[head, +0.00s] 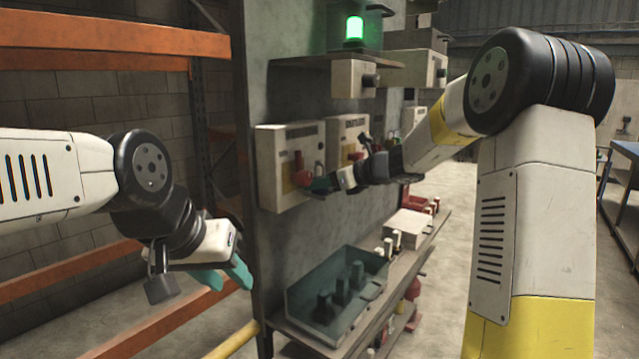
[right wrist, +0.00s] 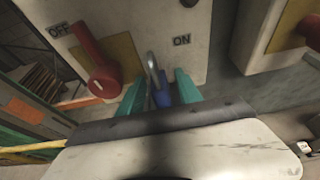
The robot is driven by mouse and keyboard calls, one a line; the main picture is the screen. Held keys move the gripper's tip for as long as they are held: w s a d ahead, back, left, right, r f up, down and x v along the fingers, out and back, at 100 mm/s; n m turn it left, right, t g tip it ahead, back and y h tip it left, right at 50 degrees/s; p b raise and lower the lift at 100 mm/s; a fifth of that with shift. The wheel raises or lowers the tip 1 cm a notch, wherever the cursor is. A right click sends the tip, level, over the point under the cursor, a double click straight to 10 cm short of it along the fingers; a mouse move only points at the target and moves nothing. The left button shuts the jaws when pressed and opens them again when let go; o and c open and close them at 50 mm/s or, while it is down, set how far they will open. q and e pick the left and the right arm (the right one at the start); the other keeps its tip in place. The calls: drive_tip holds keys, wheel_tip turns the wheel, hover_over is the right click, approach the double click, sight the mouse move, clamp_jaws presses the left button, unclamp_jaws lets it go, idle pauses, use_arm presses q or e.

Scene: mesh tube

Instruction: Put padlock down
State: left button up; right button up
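My right gripper (head: 322,186) is at the front of a pale switch box (head: 290,150) on the panel. In the right wrist view, its teal fingers (right wrist: 162,93) are on either side of a blue padlock (right wrist: 162,97), close against it. The padlock's grey shackle (right wrist: 152,65) points up in front of the box face, between the OFF and ON labels. I cannot tell whether the shackle passes through anything. The red handle (right wrist: 104,82) is left of the padlock, apart from it. My left gripper (head: 232,278) hangs at lower left, with its teal fingers apart and empty.
A grey-green open bin (head: 300,305) with several dark items stands on the shelf below the panel. A pale box (head: 408,228) is behind it. A second switch box (head: 348,138) is right of the first. A green lamp (head: 353,29) glows above. Orange racking (head: 100,38) is at left.

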drive_tip(key=shift+r, duration=0.1)
drive_tip(key=shift+s+d+r, duration=0.2)
drive_tip(key=shift+d, duration=0.1)
drive_tip(key=v, duration=1.1)
drive_tip(key=s+a+f+n+g+h, duration=0.2)
drive_tip(key=s+n+g+h, duration=0.1)
drive_tip(key=s+n, duration=1)
drive_tip(key=s+d+f+n+h, duration=0.3)
drive_tip(key=s+n, duration=0.3)
drive_tip(key=s, duration=0.2)
drive_tip(key=s+d+f+n+t+h, duration=0.1)
drive_tip(key=s+d+f+n+h, duration=0.2)
drive_tip(key=s+n, duration=0.3)
drive_tip(key=shift+s+d+f+n, duration=0.2)
drive_tip(key=shift+s+d+n, duration=0.35)
drive_tip(key=shift+s, duration=0.7)
drive_tip(key=shift+c, duration=0.2)
